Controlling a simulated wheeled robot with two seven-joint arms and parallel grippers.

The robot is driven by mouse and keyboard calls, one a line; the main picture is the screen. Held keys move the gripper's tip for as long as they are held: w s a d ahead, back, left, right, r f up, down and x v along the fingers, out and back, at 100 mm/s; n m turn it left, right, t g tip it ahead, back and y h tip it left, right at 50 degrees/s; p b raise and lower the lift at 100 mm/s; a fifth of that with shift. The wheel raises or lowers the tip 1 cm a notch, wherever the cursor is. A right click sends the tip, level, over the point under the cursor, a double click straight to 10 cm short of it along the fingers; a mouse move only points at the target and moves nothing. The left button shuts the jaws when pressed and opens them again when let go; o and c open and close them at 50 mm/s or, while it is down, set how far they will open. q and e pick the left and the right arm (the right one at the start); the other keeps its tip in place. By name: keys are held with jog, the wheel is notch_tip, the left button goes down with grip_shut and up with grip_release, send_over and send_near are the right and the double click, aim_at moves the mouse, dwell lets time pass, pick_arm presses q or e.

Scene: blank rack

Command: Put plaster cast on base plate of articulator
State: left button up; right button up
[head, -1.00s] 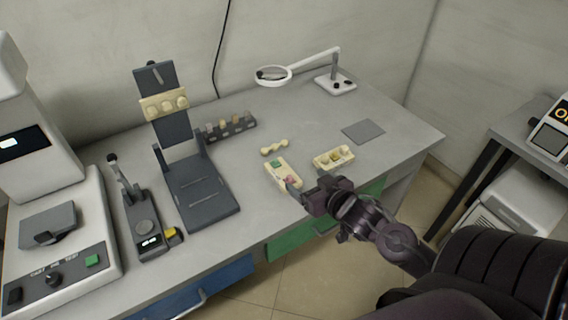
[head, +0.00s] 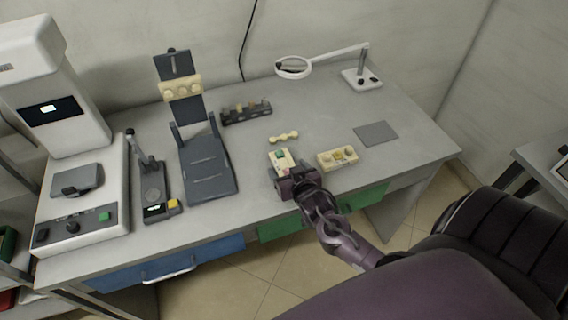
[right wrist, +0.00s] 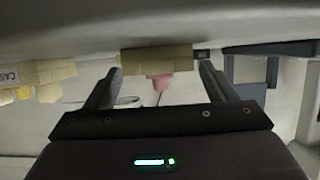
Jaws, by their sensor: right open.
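The articulator has a dark base plate (head: 208,168) lying flat and bare, with an upright upper plate bearing a cream cast (head: 181,88). A cream plaster cast with a green mark (head: 281,157) lies on the bench to its right. Another cream cast with a yellow mark (head: 337,157) lies further right. My right gripper (head: 281,174) is open at the near end of the green-marked cast, partly hiding it. In the right wrist view a tan block (right wrist: 150,56) with a pink part shows between and beyond the open fingers (right wrist: 160,80); contact is unclear. My left gripper is out of view.
A small bone-shaped cream piece (head: 284,137) lies behind the casts. A dark rack (head: 246,112), a magnifier lamp (head: 293,67) and a grey pad (head: 376,133) stand further back. A small device (head: 154,190) and a large white machine (head: 82,190) stand left of the articulator.

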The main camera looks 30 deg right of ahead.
aim_at(286, 167)
jog(key=shift+x, duration=1.05)
jog(key=shift+w, duration=0.15)
jog(key=c, duration=1.3)
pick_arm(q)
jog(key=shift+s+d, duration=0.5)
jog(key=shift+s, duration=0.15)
pick_arm(e)
jog(key=shift+o, duration=0.2)
jog(key=shift+r, duration=0.15)
notch_tip(286, 167, up, 20)
pick_arm(q)
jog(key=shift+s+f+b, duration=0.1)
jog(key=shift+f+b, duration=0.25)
jog(key=shift+b, duration=0.05)
pick_arm(e)
jog(key=s+a+n+y, duration=0.2)
jog(key=s+a, duration=0.3)
jog(key=a, duration=0.8)
jog(key=shift+a+f+n+t+y, duration=0.3)
jog(key=shift+f+n+y, duration=0.1)
jog(key=shift+y, duration=0.2)
